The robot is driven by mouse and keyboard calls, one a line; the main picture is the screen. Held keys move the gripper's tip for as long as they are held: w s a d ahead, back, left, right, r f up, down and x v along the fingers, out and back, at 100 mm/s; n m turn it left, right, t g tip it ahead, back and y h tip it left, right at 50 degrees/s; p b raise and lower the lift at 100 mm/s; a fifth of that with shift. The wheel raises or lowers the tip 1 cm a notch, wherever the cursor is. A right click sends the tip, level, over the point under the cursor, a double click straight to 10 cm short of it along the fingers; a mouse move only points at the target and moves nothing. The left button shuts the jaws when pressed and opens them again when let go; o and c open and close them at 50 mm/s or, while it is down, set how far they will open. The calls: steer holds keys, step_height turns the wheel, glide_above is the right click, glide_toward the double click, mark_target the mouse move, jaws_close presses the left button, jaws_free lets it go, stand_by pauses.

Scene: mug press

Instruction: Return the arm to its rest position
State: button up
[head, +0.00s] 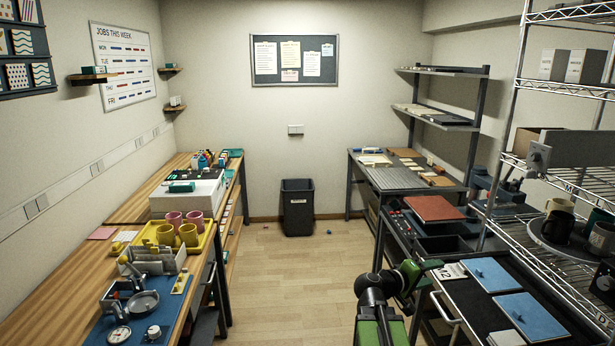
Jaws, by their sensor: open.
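My green and black arm rises from the bottom edge of the head view, right of centre, and bends to the right. My gripper (427,275) is small in the picture, at the left edge of the black-topped cart (470,313). It is open, and I see nothing between its fingers. Whether it touches the cart, I cannot tell.
Blue panels (491,275) lie on the cart. A wire rack (540,180) with dark mugs stands at right. At left, a wooden bench (75,260) holds a yellow tray (145,232) with pink and yellow mugs.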

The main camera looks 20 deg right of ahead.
steer(key=w+a+f+y, duration=0.2)
steer(key=a+f+y, duration=0.15)
steer(key=a, duration=0.55)
steer(key=w+a+f+y, duration=0.2)
steer(key=a+f, duration=0.3)
steer(key=a, duration=0.4)
steer(key=w+a+f+y, duration=0.2)
steer(key=a+f+y, duration=0.15)
steer(key=a, duration=0.55)
steer(key=s+a+f+g+y, duration=0.1)
steer(key=s+a+f+y, duration=0.1)
steer(key=a, duration=0.6)
steer(key=s+a+f+g+y, duration=0.1)
steer(key=s+a+f+y, duration=0.2)
steer(key=a, duration=0.5)
steer(key=shift+s+a+f+n+y+p, duration=0.2)
steer(key=shift+s+f+n+y+p, duration=0.15)
steer(key=shift+s+y, duration=0.3)
